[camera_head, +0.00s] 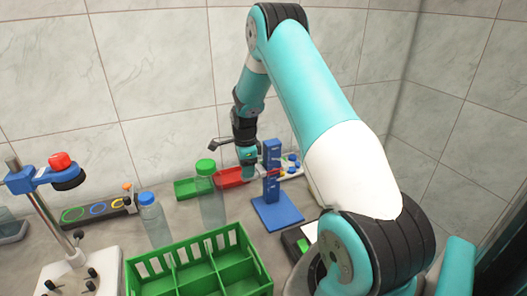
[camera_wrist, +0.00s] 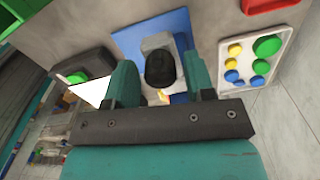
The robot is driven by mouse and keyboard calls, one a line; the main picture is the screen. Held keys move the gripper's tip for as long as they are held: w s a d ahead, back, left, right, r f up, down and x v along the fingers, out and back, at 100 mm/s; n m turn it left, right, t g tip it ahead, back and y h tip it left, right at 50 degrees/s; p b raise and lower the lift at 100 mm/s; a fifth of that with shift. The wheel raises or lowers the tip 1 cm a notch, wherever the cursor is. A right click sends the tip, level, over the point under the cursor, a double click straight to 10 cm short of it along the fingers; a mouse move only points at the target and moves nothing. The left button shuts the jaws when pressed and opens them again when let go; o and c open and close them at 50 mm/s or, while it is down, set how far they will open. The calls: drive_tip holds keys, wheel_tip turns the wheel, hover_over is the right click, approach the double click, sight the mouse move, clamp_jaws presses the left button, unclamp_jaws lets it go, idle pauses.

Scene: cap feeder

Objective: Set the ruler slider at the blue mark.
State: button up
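A blue stand (camera_head: 278,212) with an upright blue post (camera_head: 272,165) stands on the bench right of centre in the head view. Small red and yellow bits show by the post; I cannot make out a blue mark. In the wrist view the blue plate (camera_wrist: 130,42) carries a grey block with a black knob (camera_wrist: 160,68), which may be the slider. My gripper (camera_wrist: 160,78) is open, its teal fingers on either side of the knob with small gaps. In the head view my gripper (camera_head: 248,158) is just left of the post.
A red tray (camera_head: 229,177) and a panel with coloured buttons (camera_head: 291,166) lie behind the stand. A green crate (camera_head: 250,249), a green-capped bottle (camera_head: 210,200) and a blue-capped bottle (camera_head: 154,222) are to the left. A dark box with a green button (camera_head: 303,245) is in front.

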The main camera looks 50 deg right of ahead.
drive_tip(key=shift+r, duration=0.1)
wheel_tip(320, 180, up, 8)
drive_tip(key=p, duration=0.5)
drive_tip(key=shift+p, duration=0.4)
drive_tip(key=s+a+r+n+y+b, duration=0.1)
drive_tip(key=s+a+r+n, duration=0.1)
drive_tip(key=a+r+n, duration=0.45)
drive_tip(key=s+a+r+n+t+b, duration=0.1)
drive_tip(key=s+a+r+n, duration=0.2)
drive_tip(key=a, duration=0.7)
drive_tip(key=s+a+r+n+y+b, duration=0.1)
drive_tip(key=s+a+r+n, duration=0.15)
drive_tip(key=a+n, duration=0.5)
drive_tip(key=s+a+r+n+y+b, duration=0.1)
drive_tip(key=s+a+n, duration=0.5)
drive_tip(key=s, duration=0.3)
drive_tip(key=s+a+r+n+g+y+b, duration=0.1)
drive_tip(key=s+a+r+n, duration=0.1)
drive_tip(key=s+a+n, duration=0.4)
drive_tip(key=s+n, duration=0.3)
drive_tip(key=s, duration=0.1)
drive_tip(key=shift+a+r, duration=0.2)
drive_tip(key=shift+a, duration=0.1)
